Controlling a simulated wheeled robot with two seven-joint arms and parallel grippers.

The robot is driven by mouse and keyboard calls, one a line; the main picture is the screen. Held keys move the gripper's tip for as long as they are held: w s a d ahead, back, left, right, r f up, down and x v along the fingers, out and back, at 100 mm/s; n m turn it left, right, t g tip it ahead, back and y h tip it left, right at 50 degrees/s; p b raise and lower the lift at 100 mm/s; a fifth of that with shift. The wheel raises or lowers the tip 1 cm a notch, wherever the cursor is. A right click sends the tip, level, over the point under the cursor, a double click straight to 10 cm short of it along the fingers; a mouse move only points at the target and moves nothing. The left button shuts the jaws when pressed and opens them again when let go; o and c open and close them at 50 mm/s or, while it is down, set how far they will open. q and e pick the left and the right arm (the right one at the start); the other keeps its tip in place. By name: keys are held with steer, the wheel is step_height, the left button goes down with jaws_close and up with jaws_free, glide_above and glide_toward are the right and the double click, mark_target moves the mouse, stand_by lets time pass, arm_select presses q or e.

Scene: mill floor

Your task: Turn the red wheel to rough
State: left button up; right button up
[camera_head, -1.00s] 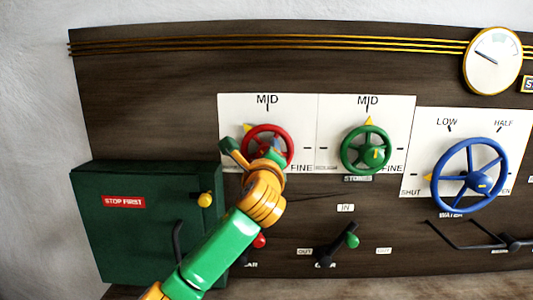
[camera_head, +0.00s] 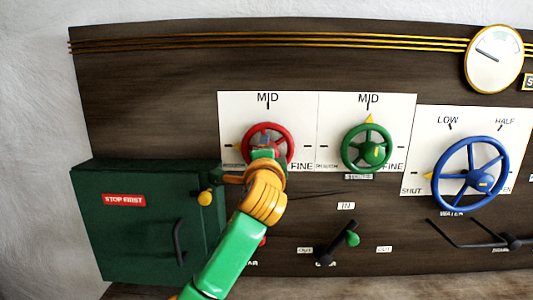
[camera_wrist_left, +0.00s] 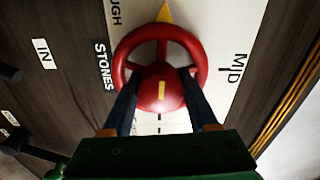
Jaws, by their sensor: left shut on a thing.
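The red wheel (camera_head: 283,135) is on a white plate at the left of the panel. MID is above it and FINE is at its lower right. Its yellow pointer (camera_head: 237,146) points left, just above a small label partly hidden by my arm. In the left wrist view the red wheel (camera_wrist_left: 193,48) fills the middle, with the pointer (camera_wrist_left: 164,13) at the top, beside a cut-off label ending in UGH. My left gripper (camera_head: 263,150) is shut on the wheel, its dark fingers (camera_wrist_left: 158,98) on both sides of the hub. My right gripper is not in view.
A green wheel (camera_head: 347,150) is close on the right, and a blue wheel (camera_head: 440,178) further right. A dark green cabinet (camera_head: 140,245) with a yellow knob (camera_head: 205,198) juts out at the left, near my forearm.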

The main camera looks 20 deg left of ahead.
arm_select(q)
steer(key=shift+n, duration=0.4)
steer(key=o, duration=1.4)
steer(key=shift+c, duration=0.2)
steer(key=shift+s+f, duration=0.1)
steer(key=b+v, duration=0.3)
steer(key=v, duration=0.4)
steer(key=shift+b, duration=0.3)
